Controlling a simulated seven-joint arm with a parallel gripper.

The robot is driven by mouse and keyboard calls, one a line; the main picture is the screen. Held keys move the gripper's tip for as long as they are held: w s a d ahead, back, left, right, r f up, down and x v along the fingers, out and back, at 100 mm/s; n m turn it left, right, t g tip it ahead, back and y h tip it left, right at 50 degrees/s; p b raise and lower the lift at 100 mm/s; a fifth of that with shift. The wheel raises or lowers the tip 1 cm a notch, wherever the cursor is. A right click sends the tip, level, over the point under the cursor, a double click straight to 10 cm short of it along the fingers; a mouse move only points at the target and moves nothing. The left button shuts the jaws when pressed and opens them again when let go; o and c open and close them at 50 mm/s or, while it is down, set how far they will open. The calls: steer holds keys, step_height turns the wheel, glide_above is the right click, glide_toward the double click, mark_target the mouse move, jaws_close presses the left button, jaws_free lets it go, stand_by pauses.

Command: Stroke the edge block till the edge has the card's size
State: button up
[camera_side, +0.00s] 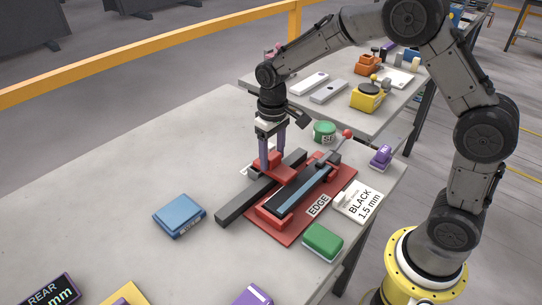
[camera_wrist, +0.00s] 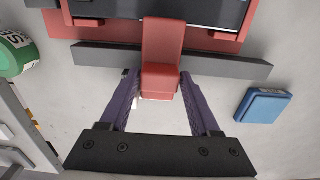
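The red edge block (camera_side: 283,174) sits across a dark grey rail (camera_side: 238,206), beside a red fixture (camera_side: 272,223) labelled EDGE. A long blue-grey workpiece (camera_side: 300,192) lies in the fixture. The block (camera_wrist: 161,80) also shows in the wrist view, its upper part reaching over the rail towards the fixture. My gripper (camera_side: 272,163) has its purple fingers down at the block. In the wrist view, my gripper (camera_wrist: 160,76) has one finger on each side of the block, seemingly closed on it. The card (camera_side: 360,203) reads BLACK 1.5 mm. The edge's size cannot be read.
A blue block (camera_side: 180,215) lies left of the rail, a green block (camera_side: 322,242) in front of the fixture. A green round tin (camera_side: 324,131) and a purple item (camera_side: 381,157) stand behind.

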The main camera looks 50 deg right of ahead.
mark_target(272, 155)
steer(key=shift+o, duration=1.3)
step_height(272, 155, up, 14)
steer(key=shift+f, duration=0.15)
